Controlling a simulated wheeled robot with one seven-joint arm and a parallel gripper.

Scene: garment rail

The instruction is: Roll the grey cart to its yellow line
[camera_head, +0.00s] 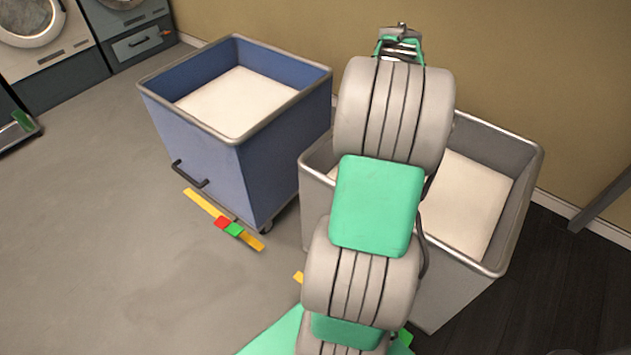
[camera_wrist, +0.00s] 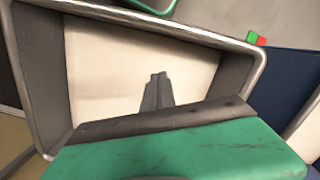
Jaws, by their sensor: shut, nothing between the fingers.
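The grey cart (camera_head: 445,290) stands at the right, with a pale inner surface, partly hidden behind my arm. Its rim and grey inner wall (camera_wrist: 38,70) fill much of the wrist view. A small piece of yellow line (camera_head: 298,277) shows on the floor by the cart's lower left; the rest is hidden by my arm and the cart. My gripper (camera_head: 400,40) shows at the far end of my arm, small in the head view. In the wrist view its fingers (camera_wrist: 157,80) are shut and empty, in front of the cart's pale inside. I cannot tell whether they touch the cart.
A blue cart (camera_head: 275,165) with a black handle (camera_head: 189,174) stands left of the grey cart. A yellow strip (camera_head: 200,203) with red and green marks lies before it. Washing machines (camera_head: 45,50) stand back left. A wall (camera_head: 500,60) runs behind. Floor at left is clear.

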